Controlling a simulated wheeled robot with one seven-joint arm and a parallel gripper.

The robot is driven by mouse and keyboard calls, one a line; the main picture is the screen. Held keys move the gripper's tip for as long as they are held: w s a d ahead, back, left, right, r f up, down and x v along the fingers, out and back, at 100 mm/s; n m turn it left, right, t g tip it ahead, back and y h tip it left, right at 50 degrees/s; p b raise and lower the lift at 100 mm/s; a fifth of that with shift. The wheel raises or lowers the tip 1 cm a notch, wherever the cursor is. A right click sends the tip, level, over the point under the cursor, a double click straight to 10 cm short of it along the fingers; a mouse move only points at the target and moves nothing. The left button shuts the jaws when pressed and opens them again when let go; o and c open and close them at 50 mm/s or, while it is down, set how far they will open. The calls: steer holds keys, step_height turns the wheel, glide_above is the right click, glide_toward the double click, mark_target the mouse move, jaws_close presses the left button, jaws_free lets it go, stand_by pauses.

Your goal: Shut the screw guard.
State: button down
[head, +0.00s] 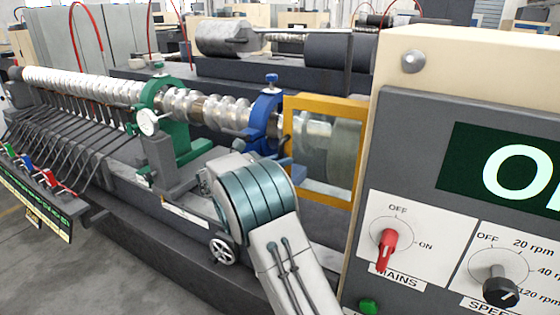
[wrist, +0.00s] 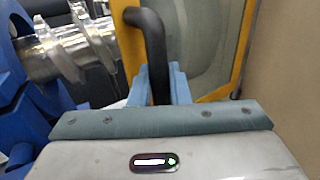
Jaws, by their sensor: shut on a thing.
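The screw guard (head: 325,101) is a clear panel in an upright yellow frame, beside the control cabinet in the head view. A grey cylinder shows through its pane. The wrist view shows the frame (wrist: 243,50) close up, with a black bar handle (wrist: 151,35) on its left side. My gripper (wrist: 161,86) has its blue fingers on either side of the handle's lower part and is shut on it. In the head view my gripper (head: 287,168) is at the guard's lower left edge, partly hidden behind my wrist. I cannot tell how far the guard stands from its shut position.
A long bright screw (head: 85,85) runs left from the guard, through a green ring stand (head: 180,135) and a blue ring stand (head: 266,112). The blue stand is close left of my gripper. The cream and grey control cabinet (head: 425,110) closes off the right side.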

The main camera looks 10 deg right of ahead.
steer(key=shift+d, duration=0.1)
steer(key=c, duration=1.4)
jaws_free()
steer(key=shift+c, duration=0.2)
steer(key=b+v, duration=0.3)
steer(key=v, duration=1.1)
steer(key=shift+f, duration=0.1)
